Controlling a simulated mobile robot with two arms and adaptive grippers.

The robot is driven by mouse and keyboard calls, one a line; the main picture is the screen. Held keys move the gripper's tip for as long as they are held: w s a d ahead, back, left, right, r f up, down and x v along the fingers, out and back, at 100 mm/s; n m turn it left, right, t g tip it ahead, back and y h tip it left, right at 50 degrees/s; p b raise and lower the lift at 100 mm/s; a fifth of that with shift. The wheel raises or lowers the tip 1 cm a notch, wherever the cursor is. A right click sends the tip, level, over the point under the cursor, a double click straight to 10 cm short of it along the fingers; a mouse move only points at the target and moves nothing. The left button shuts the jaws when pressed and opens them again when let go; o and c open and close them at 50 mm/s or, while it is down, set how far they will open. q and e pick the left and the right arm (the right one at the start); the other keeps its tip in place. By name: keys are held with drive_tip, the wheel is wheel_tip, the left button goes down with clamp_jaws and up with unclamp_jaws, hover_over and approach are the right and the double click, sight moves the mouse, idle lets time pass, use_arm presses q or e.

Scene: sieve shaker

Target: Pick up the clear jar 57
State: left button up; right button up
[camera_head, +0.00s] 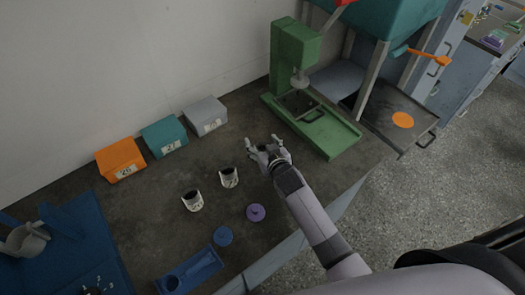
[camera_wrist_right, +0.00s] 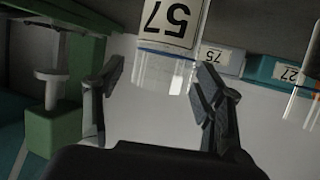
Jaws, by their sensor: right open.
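The clear jar 57 (camera_wrist_right: 160,72) shows in the right wrist view with its white label reading 57, upside down in that picture and lined up between my right fingers. In the head view two small jars with dark contents and white labels stand on the bench; the one nearer my gripper (camera_head: 229,177) is probably jar 57, but its label is too small to read. My right gripper (camera_head: 262,147) is open and empty, to the right of that jar and apart from it. Its spread fingers (camera_wrist_right: 160,95) also show in the wrist view. My left gripper is not in view.
The other jar (camera_head: 192,201) stands to the left. Orange (camera_head: 120,160), teal (camera_head: 164,137) and grey (camera_head: 206,116) boxes line the wall. A purple lid (camera_head: 256,212), blue lid (camera_head: 223,236) and blue tray (camera_head: 190,272) lie in front. A green machine (camera_head: 318,132) stands right.

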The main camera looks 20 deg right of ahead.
drive_tip(key=c, duration=1.4)
